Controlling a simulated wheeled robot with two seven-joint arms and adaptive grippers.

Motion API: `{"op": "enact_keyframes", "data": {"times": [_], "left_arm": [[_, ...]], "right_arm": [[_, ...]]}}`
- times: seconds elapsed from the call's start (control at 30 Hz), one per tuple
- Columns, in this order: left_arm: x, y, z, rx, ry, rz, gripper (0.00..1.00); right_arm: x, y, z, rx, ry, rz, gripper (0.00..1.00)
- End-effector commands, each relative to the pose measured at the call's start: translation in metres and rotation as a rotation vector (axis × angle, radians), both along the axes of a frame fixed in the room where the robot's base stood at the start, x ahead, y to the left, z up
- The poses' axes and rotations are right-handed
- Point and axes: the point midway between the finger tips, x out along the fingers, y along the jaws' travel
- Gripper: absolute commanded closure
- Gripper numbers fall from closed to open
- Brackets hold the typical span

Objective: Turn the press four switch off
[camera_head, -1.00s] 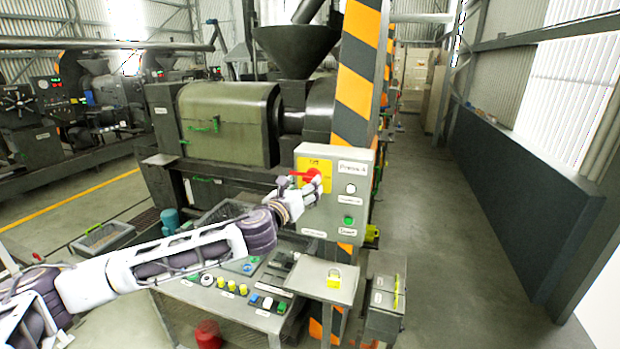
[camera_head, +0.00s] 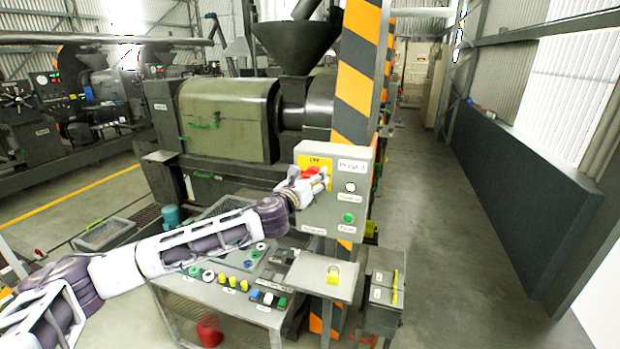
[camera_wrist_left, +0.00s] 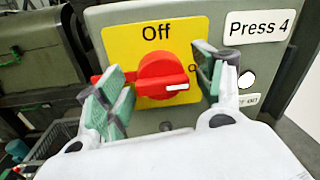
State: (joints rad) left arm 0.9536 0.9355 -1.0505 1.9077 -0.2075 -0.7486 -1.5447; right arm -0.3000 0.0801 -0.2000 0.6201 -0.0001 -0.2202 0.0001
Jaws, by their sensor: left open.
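The press four switch is a red rotary knob (camera_wrist_left: 162,76) on a yellow plate (camera_wrist_left: 118,38) marked "Off" at the top. Its white mark points right, away from "Off". It sits on the grey box (camera_head: 346,215) labelled "Press 4", fixed to the striped post. My left gripper (camera_wrist_left: 158,88) is open, with one green-padded finger on each side of the knob. I cannot tell whether the fingers touch it. In the head view my left gripper (camera_head: 318,184) covers part of the knob (camera_head: 311,171). My right gripper is not in view.
The aisle floor (camera_head: 440,230) to the right is clear.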

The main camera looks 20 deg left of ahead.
Motion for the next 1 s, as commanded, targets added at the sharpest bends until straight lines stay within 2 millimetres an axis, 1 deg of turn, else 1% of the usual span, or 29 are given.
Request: {"op": "enact_keyframes", "data": {"times": [0.03, 0.3, 0.37, 0.4, 0.77, 1.0], "left_arm": [[-0.0001, 0.0001, 0.0, 0.0, 0.0, 0.0, 0.32], [-0.0001, 0.0004, -0.0001, 0.0, 0.0, 0.001, 0.67], [0.0, 0.0005, -0.0001, 0.0, 0.0, 0.001, 0.74], [0.0, 0.0006, -0.0001, 0.0, 0.0, 0.001, 0.76], [0.0, 0.0008, -0.0014, -0.047, 0.003, 0.002, 0.76], [0.0, 0.0013, -0.0027, -0.171, 0.007, 0.002, 0.76]], "right_arm": [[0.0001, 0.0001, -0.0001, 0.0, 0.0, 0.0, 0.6], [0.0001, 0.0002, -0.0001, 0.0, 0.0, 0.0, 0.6], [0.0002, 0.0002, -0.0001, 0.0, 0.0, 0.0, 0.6], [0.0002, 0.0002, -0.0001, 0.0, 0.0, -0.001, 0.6], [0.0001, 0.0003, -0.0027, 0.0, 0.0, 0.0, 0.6], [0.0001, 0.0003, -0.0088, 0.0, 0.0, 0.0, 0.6]]}}
